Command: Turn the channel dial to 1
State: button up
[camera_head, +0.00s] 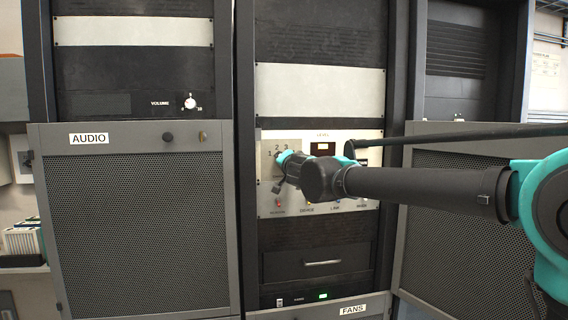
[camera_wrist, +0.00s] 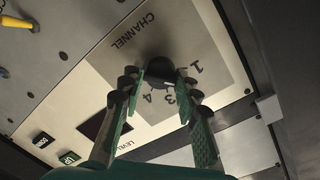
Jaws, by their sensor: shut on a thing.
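The dark channel dial (camera_wrist: 158,68) sits on a grey plate (camera_wrist: 190,38) marked CHANNEL, with the numbers 1, 3 and 4 readable beside it in the wrist view. My gripper (camera_wrist: 160,82) is shut on the dial, one finger on each side of it. In the head view my gripper (camera_head: 284,161) reaches the panel (camera_head: 265,205) from the right and covers the dial. The numbers 1, 2 and 3 show around its upper left there. Which number the dial points at cannot be told; its pointer is hidden.
A lit LEVEL display (camera_head: 322,148) is right of the dial. Small lamps or switches line the panel's lower edge. A VOLUME knob (camera_head: 190,103) and the AUDIO mesh door (camera_head: 135,220) are on the left rack. A dark horizontal bar (camera_head: 460,133) runs above my arm.

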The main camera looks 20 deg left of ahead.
jog(key=n, duration=0.3)
jog(key=shift+n, duration=0.4)
jog(key=shift+a, duration=0.1)
jog(key=o, duration=1.1)
jog(key=shift+o, duration=0.2)
jog(key=v, duration=1.2)
